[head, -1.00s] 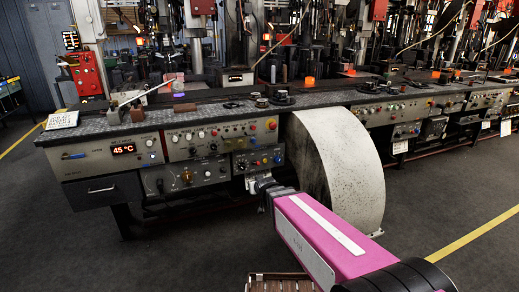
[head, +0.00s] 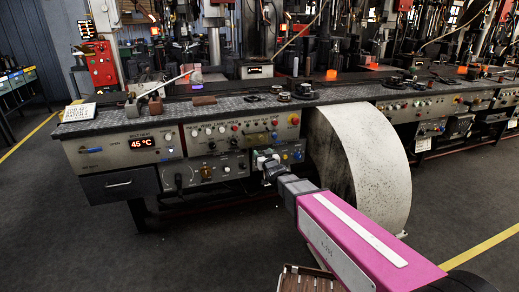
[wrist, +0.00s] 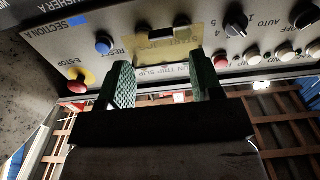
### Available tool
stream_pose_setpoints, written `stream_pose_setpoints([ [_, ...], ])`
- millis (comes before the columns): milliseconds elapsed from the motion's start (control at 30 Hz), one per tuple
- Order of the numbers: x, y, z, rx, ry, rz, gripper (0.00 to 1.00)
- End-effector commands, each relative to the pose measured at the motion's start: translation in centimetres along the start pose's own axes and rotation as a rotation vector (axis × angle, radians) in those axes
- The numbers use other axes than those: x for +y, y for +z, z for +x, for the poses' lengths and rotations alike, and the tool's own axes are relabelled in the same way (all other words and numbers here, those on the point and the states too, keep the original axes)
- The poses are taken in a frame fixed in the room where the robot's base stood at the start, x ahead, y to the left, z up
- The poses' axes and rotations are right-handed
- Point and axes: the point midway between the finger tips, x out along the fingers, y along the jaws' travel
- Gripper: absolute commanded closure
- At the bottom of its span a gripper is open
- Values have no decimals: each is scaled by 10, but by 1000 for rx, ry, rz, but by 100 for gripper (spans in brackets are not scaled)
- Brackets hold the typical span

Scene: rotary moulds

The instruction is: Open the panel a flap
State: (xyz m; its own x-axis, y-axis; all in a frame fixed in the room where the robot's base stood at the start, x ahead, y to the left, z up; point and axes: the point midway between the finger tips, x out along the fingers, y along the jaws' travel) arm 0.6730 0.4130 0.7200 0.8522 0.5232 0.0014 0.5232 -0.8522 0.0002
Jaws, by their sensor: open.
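In the wrist view, a tilted control panel (wrist: 225,68) fills the upper part. It carries a yellowish, see-through flap (wrist: 150,44) with faint lettering, which looks closed over the panel face. My gripper (wrist: 159,64) is open, its two green fingers apart just below the flap, with nothing between them. I cannot tell whether a finger touches the panel. In the head view, my gripper (head: 268,165) is in front of the lower control panel (head: 290,155) on the bench front.
In the wrist view, a red E-stop (wrist: 78,82) and a blue reset button (wrist: 103,44) sit left of the flap. A black knob (wrist: 236,20) and several buttons are at right. In the head view, a large pale curved guard (head: 365,165) stands right of my gripper.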

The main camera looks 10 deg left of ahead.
Motion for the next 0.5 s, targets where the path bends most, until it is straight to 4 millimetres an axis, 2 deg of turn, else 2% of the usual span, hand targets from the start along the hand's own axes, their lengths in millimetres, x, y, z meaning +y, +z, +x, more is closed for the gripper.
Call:
stream_pose_setpoints([
  [33, 0, 1, 15, 1, 0, 0, 40],
  [200, 0, 1, 44, -1, 0, 0, 40],
  [333, 0, 1, 57, -1, 0, 0, 40],
  [500, 0, 0, 61, -2, 0, 0, 40],
])
